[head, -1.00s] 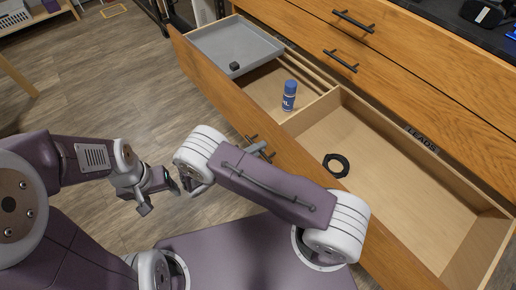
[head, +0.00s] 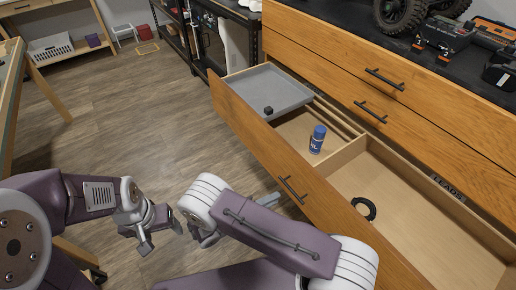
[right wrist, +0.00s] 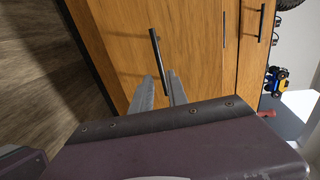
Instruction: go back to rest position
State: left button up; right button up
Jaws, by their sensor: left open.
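My left gripper (head: 160,232) is open and empty above the floor, left of the open drawer. My right gripper (head: 268,200) is partly hidden behind my own forearm in the head view, left of the drawer's front handle (head: 292,190). In the right wrist view, its two fingers (right wrist: 162,80) are apart, with the handle (right wrist: 158,55) showing in line with the gap between them. Nothing is seen held. The wooden drawer (head: 255,130) stands pulled out.
A bench with a vehicle and tools is at the upper right. A table edge (head: 12,80) is at the left. Floor between is clear.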

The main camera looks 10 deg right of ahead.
jog(key=s+d+r+m+g+y, duration=0.1)
jog(key=s+r+m+g+y, duration=0.4)
jog(key=m, duration=0.9)
jog(key=s+d+r+m+g+y, duration=0.3)
jog(key=m+y, duration=0.4)
jog(key=m, duration=0.7)
notch_tip(320, 180, up, 20)
jog(key=a+m+t+y+p, duration=0.1)
jog(key=m+t+y+p, duration=0.2)
jog(key=m+p, duration=0.9)
jog(key=p, duration=0.4)
jog(key=shift+a+t+p, duration=0.3)
jog(key=shift+t+p, duration=0.1)
jog(key=shift+d, duration=0.1)
